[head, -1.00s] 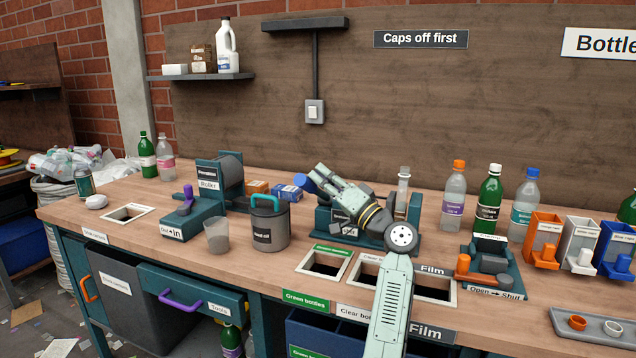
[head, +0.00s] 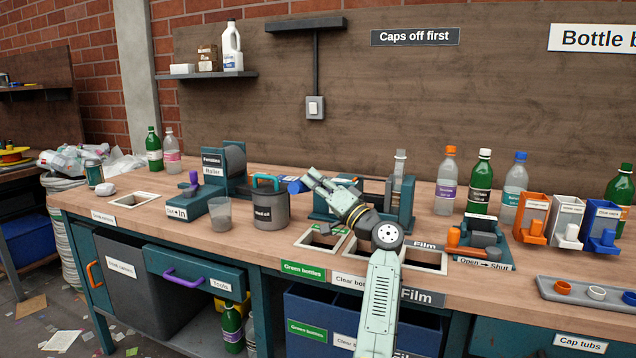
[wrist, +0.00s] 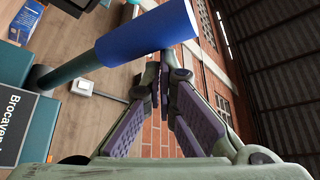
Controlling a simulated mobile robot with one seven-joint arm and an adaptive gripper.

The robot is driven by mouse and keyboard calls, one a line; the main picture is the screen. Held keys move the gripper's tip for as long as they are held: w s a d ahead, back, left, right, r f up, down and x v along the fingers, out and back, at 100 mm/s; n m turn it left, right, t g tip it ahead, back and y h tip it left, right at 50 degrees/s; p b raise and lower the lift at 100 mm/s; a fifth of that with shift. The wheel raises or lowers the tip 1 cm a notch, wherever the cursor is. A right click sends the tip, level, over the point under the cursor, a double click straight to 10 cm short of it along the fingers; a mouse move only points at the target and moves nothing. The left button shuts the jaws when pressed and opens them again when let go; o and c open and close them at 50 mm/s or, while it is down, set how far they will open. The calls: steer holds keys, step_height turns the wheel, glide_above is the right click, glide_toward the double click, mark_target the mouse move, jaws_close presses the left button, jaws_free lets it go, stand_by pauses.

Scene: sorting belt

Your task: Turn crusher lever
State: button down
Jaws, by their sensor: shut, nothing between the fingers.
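The crusher is a teal machine (head: 404,212) at the middle of the bench, partly hidden behind my arm. Its lever appears to be the teal rod with a thick blue grip (wrist: 146,34) that crosses the upper left of the wrist view. In the head view the blue grip (head: 298,187) shows just left of my fingers. My gripper (head: 309,175) is shut and empty, pointing up and left in front of the crusher. In the wrist view the fingertips (wrist: 164,76) meet beside the blue grip; I cannot tell whether they touch it.
A grey lidded pot (head: 271,208) and a clear cup (head: 220,214) stand left of the crusher. Bench openings lie below my gripper. A device with an orange lever (head: 454,236) and several bottles stand to the right.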

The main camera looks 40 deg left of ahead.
stand_by(0.5)
steer(key=s+d+f, duration=0.2)
steer(key=d, duration=1.4)
steer(key=shift+s+d, duration=0.2)
steer(key=shift+s, duration=0.05)
